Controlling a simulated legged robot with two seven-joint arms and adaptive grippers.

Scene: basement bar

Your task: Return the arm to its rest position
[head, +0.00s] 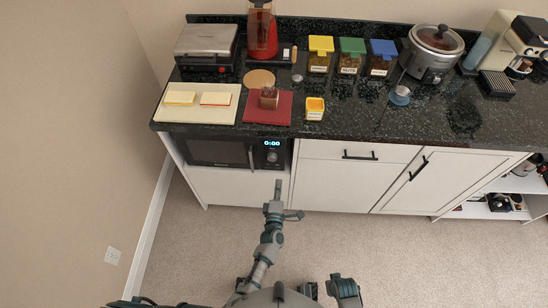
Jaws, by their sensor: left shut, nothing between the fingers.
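My left arm reaches up the middle of the head view over the floor. Its gripper (278,187) is shut and empty, in front of the microwave and white cabinet fronts, below the counter edge in the picture. I cannot tell how far it is from the cabinet. Part of my right arm shows at the bottom, right of centre; its gripper is not in view.
Open shelves (520,184) stand right. The carpet (400,255) is clear.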

